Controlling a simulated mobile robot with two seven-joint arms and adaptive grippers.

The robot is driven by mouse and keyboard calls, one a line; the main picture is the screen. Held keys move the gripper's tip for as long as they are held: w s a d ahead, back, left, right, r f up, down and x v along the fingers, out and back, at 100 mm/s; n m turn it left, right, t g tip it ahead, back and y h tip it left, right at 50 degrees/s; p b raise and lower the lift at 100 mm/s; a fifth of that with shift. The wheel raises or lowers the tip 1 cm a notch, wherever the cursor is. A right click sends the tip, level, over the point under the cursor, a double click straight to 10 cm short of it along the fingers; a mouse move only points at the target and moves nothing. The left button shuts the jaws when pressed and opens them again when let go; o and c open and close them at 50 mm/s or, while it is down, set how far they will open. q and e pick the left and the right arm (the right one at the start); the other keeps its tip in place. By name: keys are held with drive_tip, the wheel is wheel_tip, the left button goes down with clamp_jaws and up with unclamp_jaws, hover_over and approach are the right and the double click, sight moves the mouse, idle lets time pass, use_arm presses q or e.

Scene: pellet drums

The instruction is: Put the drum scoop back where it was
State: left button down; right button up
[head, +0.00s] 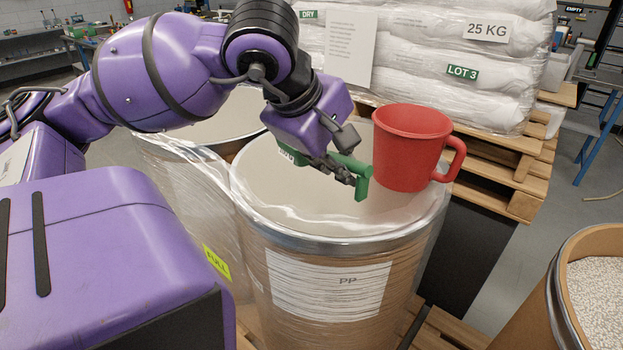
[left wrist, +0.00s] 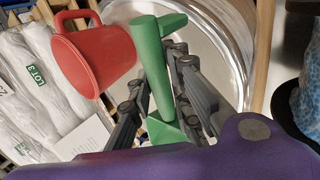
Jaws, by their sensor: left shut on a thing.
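My left gripper (head: 345,172) is shut on a green tool (head: 361,186) above the lid of the nearer drum. In the left wrist view the green tool (left wrist: 153,72) has a straight bar, a short cross arm at its far end and a wedge-like piece between the fingers (left wrist: 172,98). A red jug (head: 411,150) with a side handle is just right of the gripper, over the lid's far right; it also shows in the left wrist view (left wrist: 95,60), apart from the green tool. I cannot tell which one is the drum scoop. My right gripper is not in view.
The nearer film-wrapped drum (head: 320,240) has a metal rim and a PP label. Another wrapped drum (head: 195,185) stands behind left. White bags (head: 430,60) are stacked on a pallet (head: 505,160) behind. An open drum of white pellets (head: 600,295) is at lower right.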

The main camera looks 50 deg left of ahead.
use_arm(q)
drive_tip(key=shift+s+a+f+n+y, duration=0.15)
drive_tip(key=shift+s+a+n+y, duration=0.25)
drive_tip(key=shift+a+n, duration=0.4)
drive_tip(key=shift+n, duration=0.1)
drive_tip(key=shift+w+a+f+y, duration=0.1)
drive_tip(key=shift+w+a+y, duration=0.1)
drive_tip(key=shift+y, duration=0.1)
drive_tip(key=shift+n, duration=0.3)
drive_tip(key=w+a+f, duration=0.2)
drive_tip(key=w, duration=0.1)
drive_tip(key=w+a+f+b, duration=0.1)
drive_tip(key=w+a+f, duration=0.5)
drive_tip(key=shift+w+f, duration=0.1)
drive_tip(key=shift+w+a+f, duration=0.25)
drive_tip(key=shift+a+f, duration=0.05)
drive_tip(key=shift+f, duration=0.1)
drive_tip(key=shift+w+a+f, duration=0.15)
drive_tip(key=shift+f, duration=0.1)
wheel_tip(320, 180, down, 3)
drive_tip(key=shift+w+a+f+b, duration=0.1)
drive_tip(key=shift+w+f+b, duration=0.1)
drive_tip(key=shift+b, duration=0.2)
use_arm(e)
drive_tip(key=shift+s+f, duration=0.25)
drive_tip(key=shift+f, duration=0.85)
